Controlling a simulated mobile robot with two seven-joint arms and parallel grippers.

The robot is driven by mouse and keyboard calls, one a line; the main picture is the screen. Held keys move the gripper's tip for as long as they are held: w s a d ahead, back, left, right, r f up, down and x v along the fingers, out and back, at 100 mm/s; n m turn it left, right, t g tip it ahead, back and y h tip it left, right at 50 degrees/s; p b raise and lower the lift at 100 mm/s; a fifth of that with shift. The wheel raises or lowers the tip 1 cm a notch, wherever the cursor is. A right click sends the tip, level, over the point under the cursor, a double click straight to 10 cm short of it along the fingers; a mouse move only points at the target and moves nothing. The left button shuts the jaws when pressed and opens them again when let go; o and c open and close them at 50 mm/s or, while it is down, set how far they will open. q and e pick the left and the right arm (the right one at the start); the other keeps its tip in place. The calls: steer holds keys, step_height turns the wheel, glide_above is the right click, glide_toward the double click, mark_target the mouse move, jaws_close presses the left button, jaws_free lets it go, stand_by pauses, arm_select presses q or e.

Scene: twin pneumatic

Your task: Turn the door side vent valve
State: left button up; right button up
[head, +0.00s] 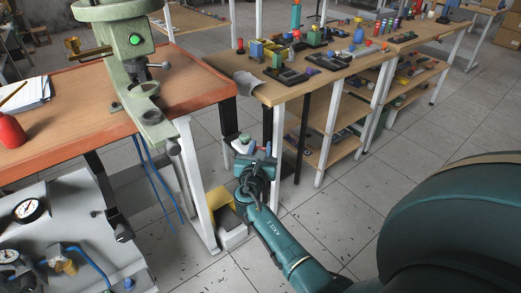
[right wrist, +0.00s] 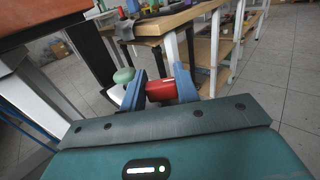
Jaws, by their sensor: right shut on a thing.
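My right gripper (head: 258,164) is low beside the table legs in the head view. In the right wrist view its two blue fingers (right wrist: 160,88) are shut on a red block-like part (right wrist: 159,90). Right by the fingers is a green round knob (right wrist: 123,75) on a white body; the green and white piece also shows in the head view (head: 243,145). I cannot tell whether the red part is the vent valve's handle. A grey panel (head: 75,215) with gauges, a brass fitting and blue tubing stands at lower left. My left gripper is out of view.
An orange-topped bench (head: 185,85) carries a pale green press (head: 140,100). A wooden table (head: 245,90) with many small parts stands behind my right gripper. A white table leg (head: 198,185) and a yellow item (head: 222,199) are close on its left. Tiled floor (head: 345,175) is clear at right.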

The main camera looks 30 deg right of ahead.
steer(key=shift+w+a+f+m+g+h+b, duration=0.1)
steer(key=shift+m+g+h+b, duration=0.5)
steer(key=shift+m+g+h, duration=0.5)
steer(key=m+g+h+b, duration=0.2)
steer(key=g, duration=0.1)
steer(key=shift+g, duration=0.3)
steer(key=shift+m+g+h+b, duration=0.5)
steer(key=shift+m+g+b, duration=0.5)
steer(key=shift+g, duration=0.2)
steer(key=shift+m+g+b, duration=0.3)
steer(key=shift+g+b, duration=0.05)
steer(key=shift+g, duration=0.05)
steer(key=shift+m+g+h+b, duration=0.3)
steer(key=shift+m+g+b, duration=0.3)
steer(key=shift+g, duration=0.2)
steer(key=shift+m+g+b, duration=0.4)
steer(key=shift+g+b, duration=0.05)
steer(key=shift+g, duration=0.35)
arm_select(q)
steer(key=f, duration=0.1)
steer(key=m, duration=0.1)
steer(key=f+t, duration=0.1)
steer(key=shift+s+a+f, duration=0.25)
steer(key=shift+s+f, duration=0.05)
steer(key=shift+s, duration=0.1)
